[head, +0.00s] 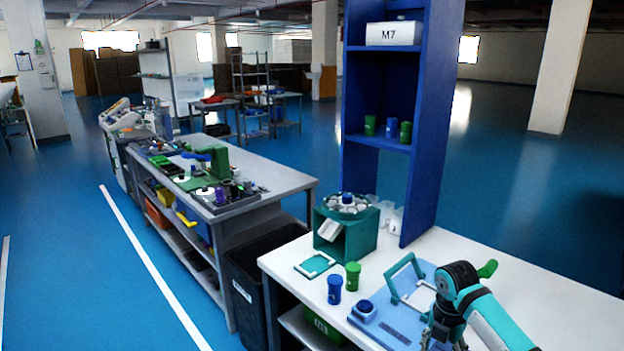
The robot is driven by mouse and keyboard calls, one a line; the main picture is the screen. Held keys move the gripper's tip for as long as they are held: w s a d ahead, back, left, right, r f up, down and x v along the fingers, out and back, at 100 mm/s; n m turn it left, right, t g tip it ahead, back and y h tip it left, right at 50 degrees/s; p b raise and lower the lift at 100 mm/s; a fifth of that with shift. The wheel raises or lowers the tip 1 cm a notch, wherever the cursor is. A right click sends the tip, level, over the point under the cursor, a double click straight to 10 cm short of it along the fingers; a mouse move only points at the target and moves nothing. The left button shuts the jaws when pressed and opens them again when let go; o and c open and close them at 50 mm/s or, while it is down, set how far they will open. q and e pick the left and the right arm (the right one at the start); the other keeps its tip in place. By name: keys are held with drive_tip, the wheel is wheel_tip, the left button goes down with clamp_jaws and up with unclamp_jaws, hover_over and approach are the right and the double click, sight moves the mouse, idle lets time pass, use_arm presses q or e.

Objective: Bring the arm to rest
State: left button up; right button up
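My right arm comes in from the lower right over the white table (560,300), with teal and black links. My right gripper (444,338) points down at the bottom edge of the view, over or beside the blue fixture plate (385,322). Its fingertips are dark and partly cut off, so I cannot tell whether it is open or shut, and I see nothing clearly held. My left arm and gripper are not in view.
A teal frame (405,283) stands on the fixture close to my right arm. A blue container (335,289) and a green container (353,276) stand left of it. Behind are a green box (345,238) and a tall blue shelf (422,130). The table's right side looks clear.

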drive_tip(key=s+a+f+m+t+y, duration=0.1)
drive_tip(key=s+a+f+m, duration=0.45)
drive_tip(key=s, duration=0.25)
drive_tip(key=s+a+f+m, duration=0.4)
drive_tip(key=s+a, duration=0.3)
drive_tip(key=s+d+r+m+t, duration=0.1)
drive_tip(key=s+r+m, duration=0.1)
drive_tip(key=s+m, duration=0.6)
drive_tip(key=s+d+r+m+t, duration=0.1)
drive_tip(key=s+r+m+t, duration=0.1)
drive_tip(key=s+m, duration=0.6)
wheel_tip(320, 180, down, 25)
drive_tip(key=s+n+g, duration=0.1)
drive_tip(key=s+g, duration=0.1)
drive_tip(key=s+d+f+g, duration=0.1)
drive_tip(key=s+d+f, duration=0.1)
drive_tip(key=s+f, duration=1.5)
drive_tip(key=shift+d, duration=0.35)
